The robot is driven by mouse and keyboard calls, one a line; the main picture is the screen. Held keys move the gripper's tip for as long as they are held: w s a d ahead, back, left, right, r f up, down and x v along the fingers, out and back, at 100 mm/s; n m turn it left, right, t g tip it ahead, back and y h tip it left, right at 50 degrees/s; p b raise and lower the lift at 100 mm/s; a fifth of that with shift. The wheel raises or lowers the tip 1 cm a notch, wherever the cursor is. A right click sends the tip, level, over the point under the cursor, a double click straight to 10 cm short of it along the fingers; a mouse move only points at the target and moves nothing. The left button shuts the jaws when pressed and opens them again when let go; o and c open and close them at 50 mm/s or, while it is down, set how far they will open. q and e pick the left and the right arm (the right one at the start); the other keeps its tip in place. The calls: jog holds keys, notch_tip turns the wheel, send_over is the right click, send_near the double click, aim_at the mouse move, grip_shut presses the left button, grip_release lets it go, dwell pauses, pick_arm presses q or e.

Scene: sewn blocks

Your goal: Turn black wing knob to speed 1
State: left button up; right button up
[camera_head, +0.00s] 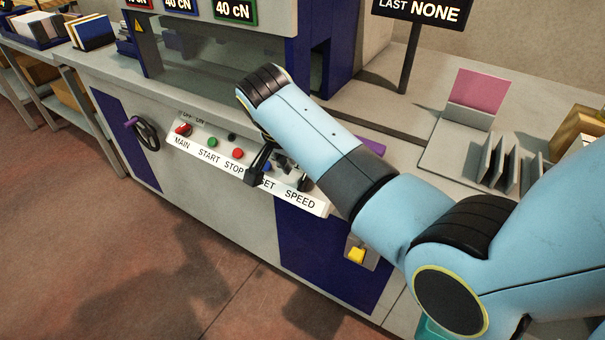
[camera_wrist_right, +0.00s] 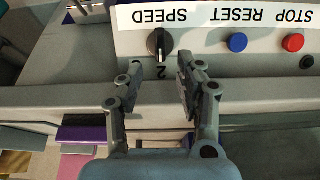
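The black wing knob (camera_wrist_right: 159,43) is by the upside-down word SPEED on the white label strip in the right wrist view. Its wing stands roughly upright in that picture, in line with a printed 2 just below it. My right gripper (camera_wrist_right: 158,70) is open and empty, with one finger on each side of the knob's line. The fingertips look short of the knob, and I see no contact. In the head view my right gripper (camera_head: 272,168) hangs over the panel near SPEED, and the arm covers part of this area. My left gripper is not in view.
The label strip (camera_head: 225,165) carries a red MAIN switch (camera_head: 184,130), a green START button (camera_head: 212,142) and a red STOP button (camera_head: 238,154). A blue RESET button (camera_wrist_right: 237,42) is beside the knob. A yellow part (camera_head: 356,255) sits lower on the machine front.

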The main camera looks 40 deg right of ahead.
aim_at(304, 178)
jog(key=x, duration=0.5)
jog(key=shift+d+f+b, duration=0.1)
jog(key=shift+b, duration=0.2)
jog(key=shift+c, duration=0.2)
grip_shut()
